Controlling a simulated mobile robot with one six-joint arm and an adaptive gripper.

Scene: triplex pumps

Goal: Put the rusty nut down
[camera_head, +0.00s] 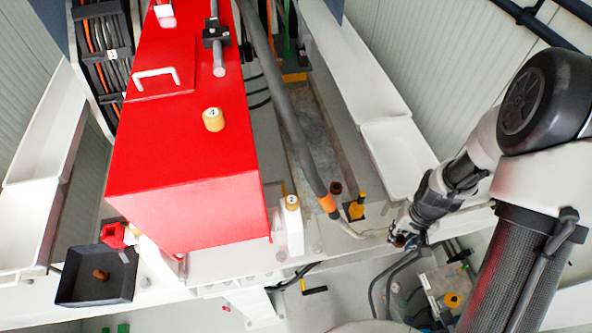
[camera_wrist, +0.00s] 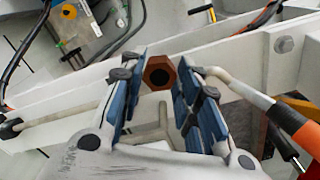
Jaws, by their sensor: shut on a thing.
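The nut is too small there to make out clearly. A black tray (camera_head: 82,297) stands at the lower left, with a similar rusty brown piece (camera_head: 101,274) in it, far from my gripper.
A large red pump housing (camera_head: 185,160) stands between the tray and my gripper. A grey hose with an orange band (camera_head: 327,203) and a pale end runs close to my gripper. A white trough (camera_head: 398,155) lies behind it. Dark hoses (camera_head: 390,285) hang below the beam.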

